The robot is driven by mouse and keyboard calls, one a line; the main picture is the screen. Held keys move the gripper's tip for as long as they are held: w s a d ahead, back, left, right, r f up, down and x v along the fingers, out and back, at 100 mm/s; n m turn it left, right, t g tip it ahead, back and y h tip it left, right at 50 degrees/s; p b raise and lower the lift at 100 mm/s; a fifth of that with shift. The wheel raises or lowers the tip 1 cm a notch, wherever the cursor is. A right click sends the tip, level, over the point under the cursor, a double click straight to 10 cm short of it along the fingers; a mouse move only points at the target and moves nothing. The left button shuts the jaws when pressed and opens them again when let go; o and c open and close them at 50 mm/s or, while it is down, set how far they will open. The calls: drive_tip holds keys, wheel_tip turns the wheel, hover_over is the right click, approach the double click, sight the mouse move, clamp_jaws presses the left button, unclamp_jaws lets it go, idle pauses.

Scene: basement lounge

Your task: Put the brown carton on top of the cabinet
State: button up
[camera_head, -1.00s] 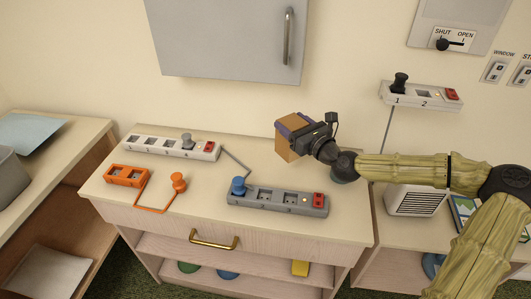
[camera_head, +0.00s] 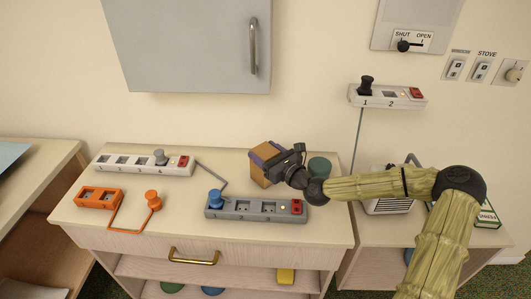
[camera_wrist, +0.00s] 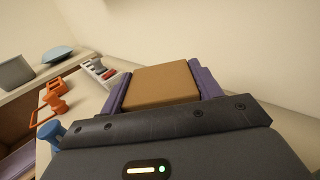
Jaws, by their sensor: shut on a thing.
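The brown carton (camera_head: 258,176) is in my gripper (camera_head: 268,160), whose purple fingers are shut on its sides. In the wrist view the carton's flat brown face (camera_wrist: 162,83) shows between the two purple fingers (camera_wrist: 160,88). In the head view it appears over the back middle of the wooden drawer cabinet's top (camera_head: 92,226), behind the grey power strip. I cannot tell whether its underside touches the top. A grey wall cabinet (camera_head: 185,45) with a vertical handle hangs above; its upper face is out of view.
Another strip (camera_head: 388,97) is wall-mounted at right.

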drive_tip(key=shift+f, duration=0.15)
drive_tip(key=o, duration=1.3)
drive_tip(key=shift+r, duration=0.25)
drive_tip(key=shift+s+d+f, duration=0.15)
drive_tip(key=shift+s+d, duration=0.1)
drive_tip(key=v, duration=1.1)
drive_tip(key=shift+b, duration=0.3)
drive_tip(key=shift+d, duration=0.1)
